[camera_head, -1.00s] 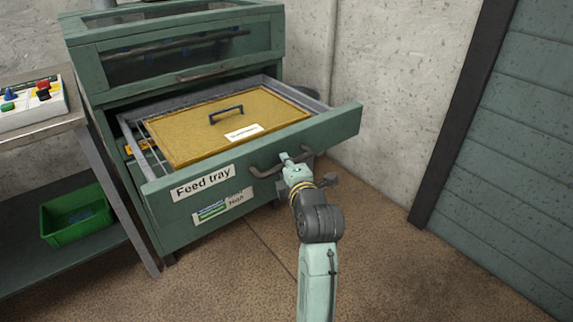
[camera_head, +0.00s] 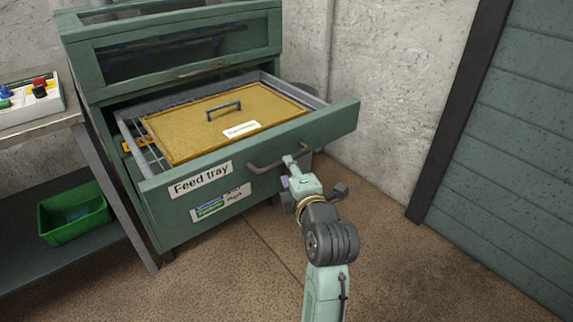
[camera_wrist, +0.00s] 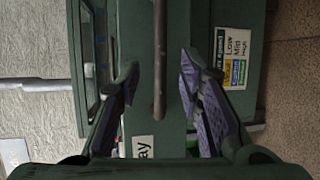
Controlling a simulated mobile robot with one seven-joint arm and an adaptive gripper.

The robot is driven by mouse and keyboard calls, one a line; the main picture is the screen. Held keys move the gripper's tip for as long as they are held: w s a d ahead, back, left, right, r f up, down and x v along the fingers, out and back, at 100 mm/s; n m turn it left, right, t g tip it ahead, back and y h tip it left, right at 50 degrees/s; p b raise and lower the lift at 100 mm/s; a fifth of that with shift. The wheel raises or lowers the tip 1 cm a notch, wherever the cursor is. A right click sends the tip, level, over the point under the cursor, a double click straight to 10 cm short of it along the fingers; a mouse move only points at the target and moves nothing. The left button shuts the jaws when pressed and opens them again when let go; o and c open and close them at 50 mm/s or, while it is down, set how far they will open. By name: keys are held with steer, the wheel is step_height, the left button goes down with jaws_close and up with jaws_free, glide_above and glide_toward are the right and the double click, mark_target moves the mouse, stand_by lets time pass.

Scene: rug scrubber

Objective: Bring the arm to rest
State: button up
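The green feed tray drawer (camera_head: 330,128) stands pulled out of the green cabinet (camera_head: 180,62). Its dark bar handle (camera_head: 262,166) is on the front face, and my gripper (camera_head: 290,165) is close in front of the handle's right end. In the wrist view my gripper (camera_wrist: 157,85) has its two fingers spread wide. The handle bar (camera_wrist: 159,60) runs between them and neither finger appears to touch it. How far the bar lies beyond the fingertips is hard to tell.
A tan lidded panel (camera_head: 190,132) with a small handle lies in the drawer. A metal bench (camera_head: 40,128) with a button box (camera_head: 28,105) stands at left, a green bin (camera_head: 75,212) below. A concrete wall (camera_head: 400,70) and dark post (camera_head: 462,110) are at right. Brown floor in front is clear.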

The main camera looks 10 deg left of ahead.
steer(key=shift+s+d+r, duration=0.1)
steer(key=shift+s+d, duration=0.2)
steer(key=shift+s, duration=0.25)
